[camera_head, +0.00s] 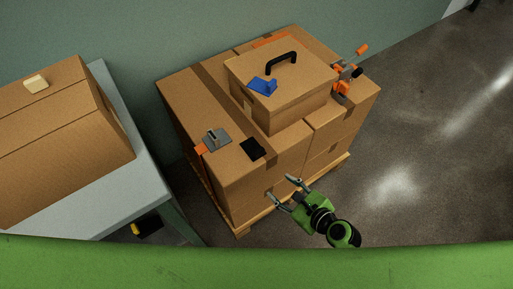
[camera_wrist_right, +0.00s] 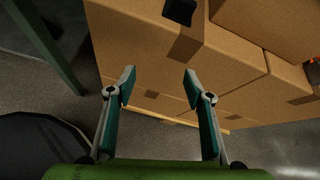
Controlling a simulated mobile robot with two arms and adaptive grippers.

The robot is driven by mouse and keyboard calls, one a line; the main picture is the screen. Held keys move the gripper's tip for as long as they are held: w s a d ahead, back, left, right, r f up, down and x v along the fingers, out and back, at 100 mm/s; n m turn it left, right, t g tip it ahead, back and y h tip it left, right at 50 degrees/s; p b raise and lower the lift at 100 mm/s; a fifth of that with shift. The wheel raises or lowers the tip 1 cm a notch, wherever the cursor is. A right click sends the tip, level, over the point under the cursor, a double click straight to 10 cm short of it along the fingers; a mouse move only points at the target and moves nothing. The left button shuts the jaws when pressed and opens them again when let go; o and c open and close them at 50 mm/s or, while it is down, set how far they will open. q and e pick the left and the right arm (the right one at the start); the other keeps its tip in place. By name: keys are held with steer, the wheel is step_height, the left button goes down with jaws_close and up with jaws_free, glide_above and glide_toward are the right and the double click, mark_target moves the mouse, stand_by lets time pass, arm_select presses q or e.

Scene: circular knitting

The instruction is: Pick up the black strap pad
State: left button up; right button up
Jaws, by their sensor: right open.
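The black strap pad (camera_head: 253,149) lies flat on top of the stacked cardboard boxes, near their front edge. It also shows at the top of the right wrist view (camera_wrist_right: 180,11), partly cut off by the frame edge. My right gripper (camera_head: 281,188) is open and empty in front of the stack, nearer to me than the pad and apart from it. In the right wrist view its two fingers (camera_wrist_right: 158,80) are spread, with the box front behind them. My left gripper is not in view.
A grey metal buckle (camera_head: 216,140) with an orange strap sits left of the pad. A smaller box (camera_head: 288,107) with a black handle (camera_head: 281,62) and blue piece (camera_head: 263,86) stands behind. An orange ratchet (camera_head: 343,80) is at right. A table (camera_head: 122,193) holds another box at left.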

mark_target(260, 153)
step_height(260, 153, up, 7)
steer(key=w+a+m+t+y, duration=0.1)
steer(key=w+m, duration=0.1)
steer(key=m, duration=0.1)
steer(key=x, duration=0.7)
steer(key=shift+w+a+r+b, duration=0.1)
steer(key=shift+w+r+b, duration=0.15)
steer(key=shift+w+b, duration=0.1)
steer(key=shift+b+x, duration=0.4)
steer(key=shift+x, duration=2.7)
steer(key=shift+r, duration=0.1)
steer(key=shift+c, duration=0.3)
steer(key=c, duration=0.7)
